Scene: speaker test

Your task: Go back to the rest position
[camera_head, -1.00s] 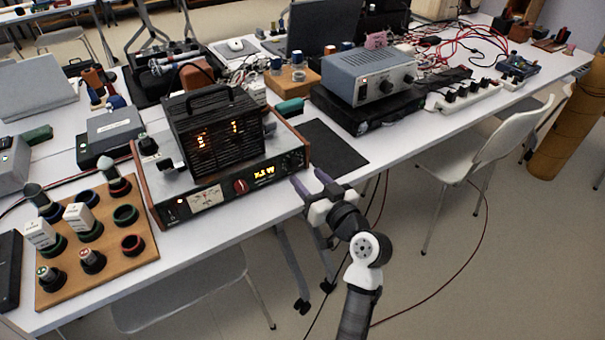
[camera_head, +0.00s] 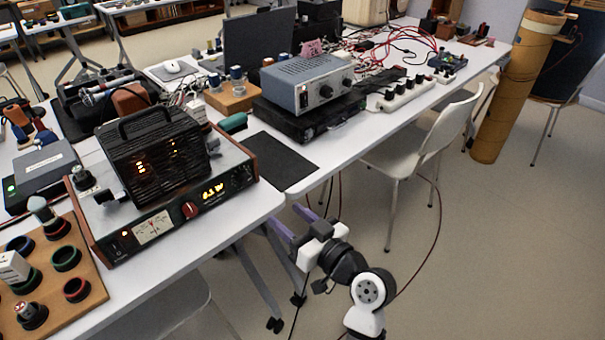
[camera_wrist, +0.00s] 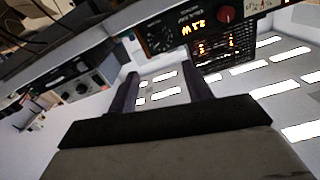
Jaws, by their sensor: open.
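My gripper (camera_head: 284,232) is open and empty in the head view. Its two purple-grey fingers point up and left, off the front edge of the white table (camera_head: 215,215). It is clear of the things on the table. In the wrist view my gripper (camera_wrist: 162,82) shows two dark fingers standing apart with nothing between them. The amplifier-like unit with a lit display (camera_head: 160,222) stands on the table left of the gripper; its front also shows in the wrist view (camera_wrist: 205,22). A black ribbed box (camera_head: 155,155) sits on top of it.
A wooden board with coloured rings (camera_head: 85,270) lies at the lower left. A grey-blue power supply (camera_head: 300,80) stands on a black case behind. A white chair (camera_head: 425,140) and a brown column (camera_head: 510,90) stand to the right. The floor right of my arm is open.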

